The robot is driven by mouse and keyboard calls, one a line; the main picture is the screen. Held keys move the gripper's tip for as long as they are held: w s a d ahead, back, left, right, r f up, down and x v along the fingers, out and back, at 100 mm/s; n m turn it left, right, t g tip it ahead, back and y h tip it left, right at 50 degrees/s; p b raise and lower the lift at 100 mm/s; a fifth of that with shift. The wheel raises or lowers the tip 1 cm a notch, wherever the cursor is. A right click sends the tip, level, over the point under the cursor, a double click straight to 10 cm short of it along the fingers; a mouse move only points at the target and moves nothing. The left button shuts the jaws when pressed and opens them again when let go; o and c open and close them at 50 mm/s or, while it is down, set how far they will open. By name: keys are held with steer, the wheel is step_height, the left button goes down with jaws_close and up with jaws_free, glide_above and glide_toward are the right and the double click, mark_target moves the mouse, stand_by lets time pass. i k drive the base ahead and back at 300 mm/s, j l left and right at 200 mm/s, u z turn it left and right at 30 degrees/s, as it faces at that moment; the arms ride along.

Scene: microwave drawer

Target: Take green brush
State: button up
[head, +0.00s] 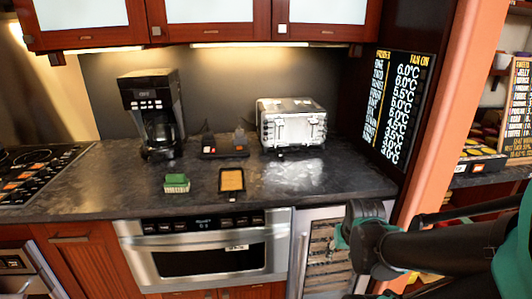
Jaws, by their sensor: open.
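The green brush (176,180) is a small green block with a paler strip along its lower side. It lies on the dark countertop (95,200), left of centre and close to the front edge, above the steel microwave drawer. Nothing covers it. Parts of my black and teal arm show at the lower right, in front of the counter's right end and well away from the brush. I cannot make out my gripper or its fingers in the head view.
A small yellow-and-black tray (231,180) lies just right of the brush. A coffee maker (152,110), a dark scale-like device (224,146) and a silver toaster (292,124) stand behind. The microwave drawer (206,257) is shut. A cooktop (40,170) is at left, an orange post (446,110) at right.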

mark_target(176, 183)
steer(key=u, duration=1.25)
